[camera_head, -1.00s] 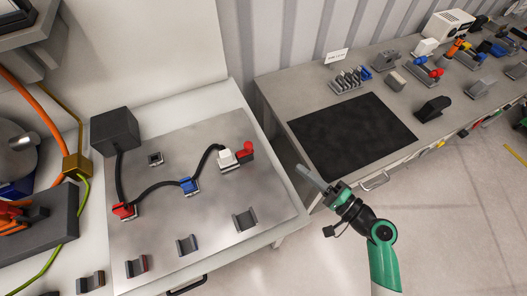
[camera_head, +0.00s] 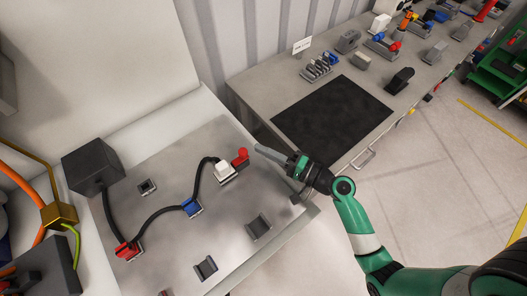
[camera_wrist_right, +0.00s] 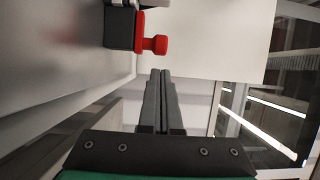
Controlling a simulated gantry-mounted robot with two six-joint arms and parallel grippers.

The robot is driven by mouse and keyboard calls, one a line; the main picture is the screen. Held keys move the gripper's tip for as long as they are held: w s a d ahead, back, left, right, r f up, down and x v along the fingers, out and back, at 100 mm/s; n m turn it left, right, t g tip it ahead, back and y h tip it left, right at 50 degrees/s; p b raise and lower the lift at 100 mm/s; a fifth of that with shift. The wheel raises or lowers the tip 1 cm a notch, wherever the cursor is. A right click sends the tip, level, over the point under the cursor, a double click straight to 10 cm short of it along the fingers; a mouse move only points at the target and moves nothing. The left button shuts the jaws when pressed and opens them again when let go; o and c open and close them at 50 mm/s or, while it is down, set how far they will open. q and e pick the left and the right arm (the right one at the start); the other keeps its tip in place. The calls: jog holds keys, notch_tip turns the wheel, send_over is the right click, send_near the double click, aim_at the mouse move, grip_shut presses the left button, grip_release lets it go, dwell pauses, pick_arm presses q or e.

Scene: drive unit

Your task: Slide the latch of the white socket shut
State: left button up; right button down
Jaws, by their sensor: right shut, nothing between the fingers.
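The white socket (camera_head: 223,170) sits toward the right of the grey plate, with a black cable running into it. Its red latch (camera_head: 240,157) with a round knob sticks out at its right end. In the right wrist view the red latch (camera_wrist_right: 152,45) shows at the top, beside a dark block; the white part is mostly cut off. My right gripper (camera_head: 259,149) is shut and empty. Its fingertips are just right of the red knob, seemingly apart from it. In the wrist view the fingers (camera_wrist_right: 160,75) point up, just below the knob. My left gripper is not in view.
A blue socket (camera_head: 190,207) and a red socket (camera_head: 128,250) are on the same cable line. A dark box (camera_head: 91,166) stands at the plate's back left. Empty grey holders (camera_head: 258,226) are near the front. A second table with a black mat (camera_head: 333,121) is at right.

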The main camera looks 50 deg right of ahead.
jog(key=shift+w+a+f, duration=0.1)
jog(key=shift+a, duration=0.6)
jog(key=shift+w+a, duration=0.1)
jog(key=shift+a, duration=0.15)
jog(key=shift+w, duration=0.1)
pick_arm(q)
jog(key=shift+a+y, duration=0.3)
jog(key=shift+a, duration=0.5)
pick_arm(e)
jog(key=shift+d, duration=0.15)
